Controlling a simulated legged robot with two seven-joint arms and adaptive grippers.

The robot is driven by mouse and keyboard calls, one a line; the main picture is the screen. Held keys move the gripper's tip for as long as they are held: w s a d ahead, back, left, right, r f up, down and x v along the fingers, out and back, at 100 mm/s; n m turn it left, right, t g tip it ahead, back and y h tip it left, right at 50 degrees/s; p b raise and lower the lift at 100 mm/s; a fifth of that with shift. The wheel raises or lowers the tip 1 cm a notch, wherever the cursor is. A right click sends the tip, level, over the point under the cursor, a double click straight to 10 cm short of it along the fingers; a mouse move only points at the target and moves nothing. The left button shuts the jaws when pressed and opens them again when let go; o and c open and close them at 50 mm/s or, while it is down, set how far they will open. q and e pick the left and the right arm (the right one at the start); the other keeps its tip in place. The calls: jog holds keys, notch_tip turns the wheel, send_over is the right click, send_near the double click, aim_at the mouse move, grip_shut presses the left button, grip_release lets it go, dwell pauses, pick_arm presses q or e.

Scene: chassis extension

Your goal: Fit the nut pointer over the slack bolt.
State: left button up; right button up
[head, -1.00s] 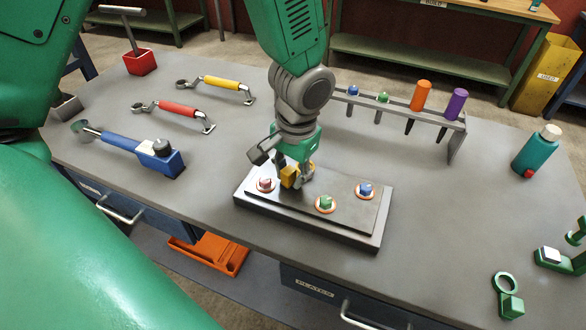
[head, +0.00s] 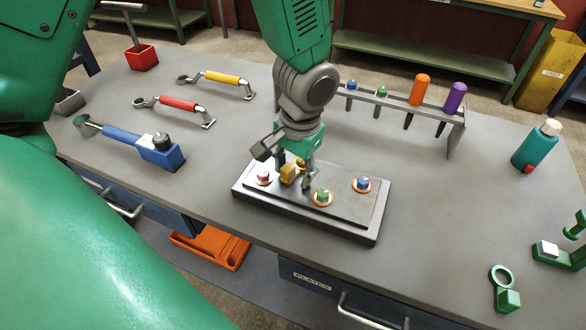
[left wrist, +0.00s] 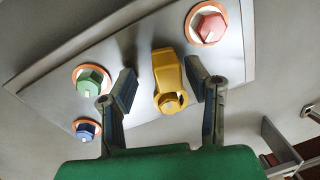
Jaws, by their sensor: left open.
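My left gripper (head: 293,174) is over the dark plate (head: 347,226) on the bench. Its fingers are open, one on each side of a yellow piece, with gaps to both fingers (left wrist: 162,72). The yellow piece (left wrist: 167,75), likely the nut pointer, has a long body and a round boss at one end. My right gripper is not in view.
A rack (head: 456,137) with several coloured-handled tools stands behind the plate. Red (head: 178,103) and yellow (head: 222,78) handles and a blue tool (head: 160,151) lie left. A teal bottle (head: 537,146) and green ring piece (head: 506,297) are right. The bench between is clear.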

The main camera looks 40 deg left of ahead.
pick_arm(q)
notch_tip(320, 180, up, 10)
jog(key=shift+w+d+r, duration=0.1)
jog(key=shift+r, duration=0.05)
jog(key=shift+d+r, duration=0.25)
jog(key=shift+r, duration=0.35)
jog(key=shift+a+f, duration=0.1)
